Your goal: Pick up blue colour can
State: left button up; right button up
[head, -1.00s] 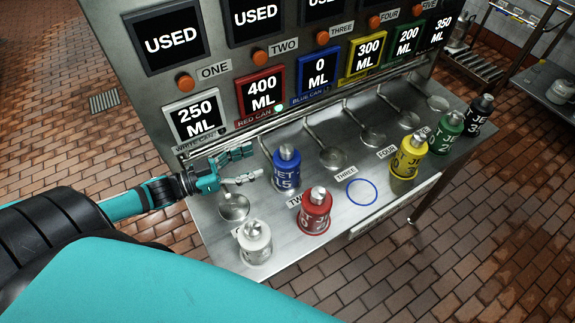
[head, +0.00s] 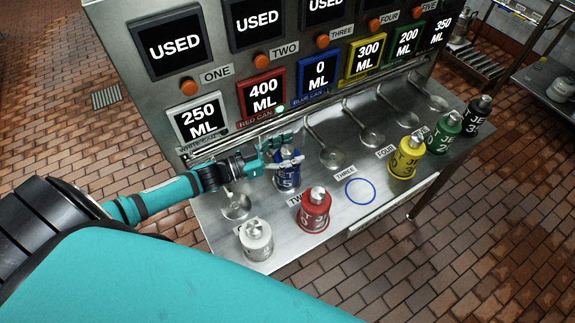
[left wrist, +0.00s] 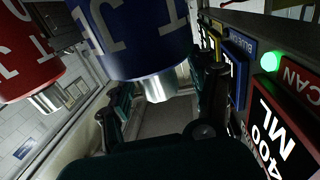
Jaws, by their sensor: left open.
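The blue can (head: 287,178) with a silver cap stands upright on the metal bench, at the second nozzle place. My left gripper (head: 291,151) is open at the can's upper part, its fingers reaching along either side and hiding some of the can. In the left wrist view, which looks upside down, the blue can (left wrist: 140,40) hangs large at top centre, with dark fingers to both sides of its silver cap. I cannot tell whether either finger touches it. My right gripper is not in view.
A red can (head: 313,212) and a white can (head: 256,240) stand at the front of the bench. Yellow (head: 403,160), green (head: 445,133) and black (head: 477,114) cans stand to the right. An empty blue ring (head: 360,191) marks the bench. The display panel (head: 265,93) rises behind.

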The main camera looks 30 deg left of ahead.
pick_arm(q)
grip_shut()
dwell(0.3)
dwell(0.4)
jog(key=shift+r, duration=0.1)
